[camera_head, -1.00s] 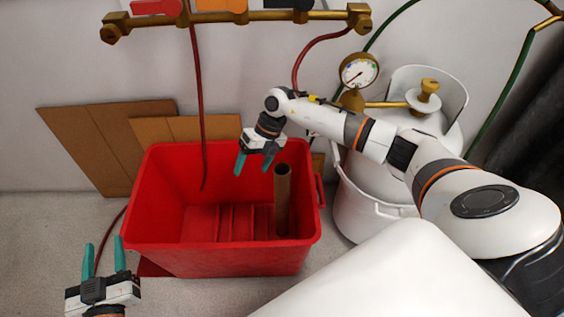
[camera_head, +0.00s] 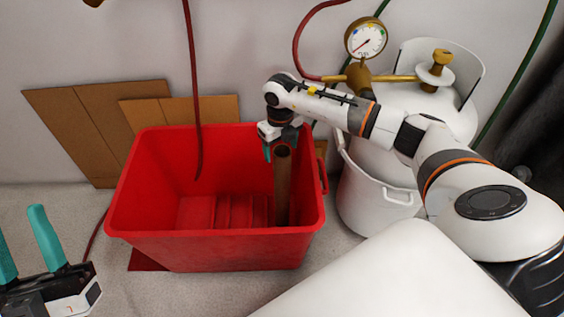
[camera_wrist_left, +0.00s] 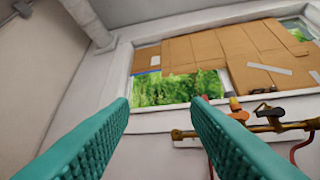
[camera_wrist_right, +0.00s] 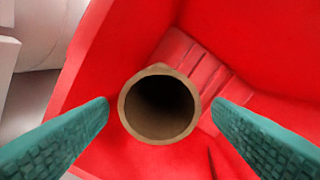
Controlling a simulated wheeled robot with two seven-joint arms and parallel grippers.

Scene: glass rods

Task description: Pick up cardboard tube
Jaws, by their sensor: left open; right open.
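A brown cardboard tube (camera_head: 283,190) stands upright in the right part of a red crate (camera_head: 215,250) in the head view. Its round open end shows in the right wrist view (camera_wrist_right: 160,132), between the teal fingers. My right gripper (camera_wrist_right: 160,105) is open above the tube's top end, with a finger on each side and visible gaps to the tube.
A white gas cylinder (camera_head: 420,105) with a pressure gauge (camera_head: 366,38) stands right of the crate. A red hose (camera_head: 194,90) hangs down into the crate. Flat cardboard pieces (camera_head: 80,125) lean on the wall behind. The crate's left half is free.

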